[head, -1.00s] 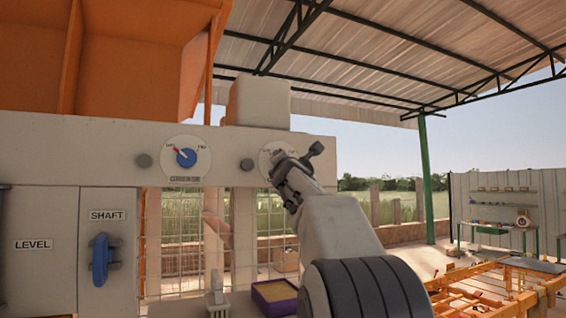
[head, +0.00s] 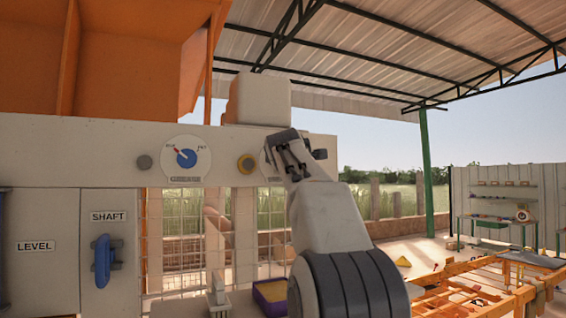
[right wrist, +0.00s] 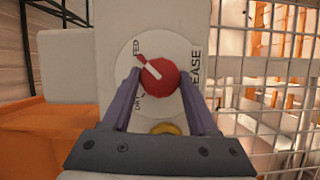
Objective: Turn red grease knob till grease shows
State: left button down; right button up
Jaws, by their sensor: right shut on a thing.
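The red grease knob (right wrist: 160,76) sits on a round white dial in the right wrist view. Its white pointer aims up-left, towards the FED mark and its red line. My right gripper (right wrist: 159,80) is shut on the knob, a finger on each side. A yellow grease spot (right wrist: 166,129) shows below the knob, partly hidden by the gripper body. In the head view the grease is a yellow ring (head: 246,163) on the round fitting left of the dial. My right gripper (head: 277,152) hides the red knob there. My left gripper is not in view.
A blue knob (head: 186,158) on another dial and a grey button (head: 144,162) are to the left on the panel. A blue SHAFT handle (head: 102,260) is lower left. Wire mesh (right wrist: 270,90) stands close beside the panel.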

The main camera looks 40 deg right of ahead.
jog(key=shift+d, duration=0.1)
dwell(0.3)
jog(key=o, duration=1.3)
jog(key=shift+o, duration=0.2)
jog(key=b+v, duration=0.5)
jog(key=v, duration=0.5)
jog(key=shift+s, duration=0.2)
jog(key=shift+r, duration=0.1)
